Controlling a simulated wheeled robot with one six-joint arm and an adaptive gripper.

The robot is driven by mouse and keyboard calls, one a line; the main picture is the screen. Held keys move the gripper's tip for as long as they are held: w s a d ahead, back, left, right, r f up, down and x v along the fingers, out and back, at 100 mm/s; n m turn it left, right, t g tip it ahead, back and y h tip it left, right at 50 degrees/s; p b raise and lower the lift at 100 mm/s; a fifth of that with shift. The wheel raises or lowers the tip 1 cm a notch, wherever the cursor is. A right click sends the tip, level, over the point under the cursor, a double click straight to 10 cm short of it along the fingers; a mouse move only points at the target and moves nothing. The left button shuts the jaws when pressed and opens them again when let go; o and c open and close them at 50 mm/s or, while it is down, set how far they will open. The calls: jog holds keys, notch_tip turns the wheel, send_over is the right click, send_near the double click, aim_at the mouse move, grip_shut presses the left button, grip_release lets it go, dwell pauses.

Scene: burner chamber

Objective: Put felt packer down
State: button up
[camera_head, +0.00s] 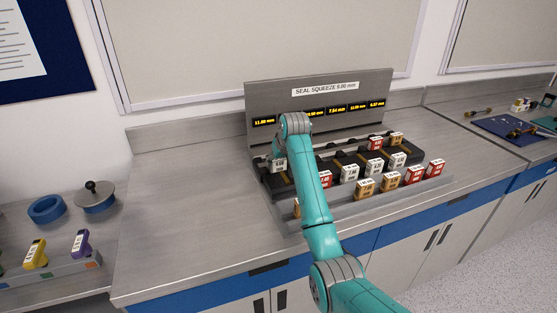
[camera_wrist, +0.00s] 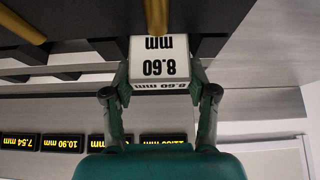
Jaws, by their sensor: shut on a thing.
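My gripper (camera_wrist: 160,88) is shut on a white block (camera_wrist: 160,58) printed 8.60 mm, which reads upside down in the wrist view. I take this block to be the felt packer; no label names its material. In the head view my gripper (camera_head: 278,158) is at the left end of the dark stepped rack (camera_head: 265,177), with the white block (camera_head: 278,167) at its tip. The block is close to the rack's dark bars in the wrist view; whether it touches them I cannot tell. My arm hides part of the rack.
Several white, red and tan labelled blocks (camera_head: 365,187) stand on the rack and front tray. A metal back panel (camera_head: 350,92) reads "SEAL SQUEEZE 9.00 mm" above yellow displays (camera_head: 263,122). The counter left of it (camera_head: 190,200) is bare. A pot (camera_head: 95,197) stands far left.

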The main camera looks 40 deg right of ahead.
jog(key=o, duration=1.2)
jog(key=shift+f, duration=0.1)
jog(key=shift+s+r, duration=0.1)
jog(key=shift+r, duration=0.25)
jog(key=v, duration=1.1)
jog(key=shift+s+a+r, duration=0.1)
jog(key=shift+s+r, duration=0.05)
jog(key=shift+r, duration=0.1)
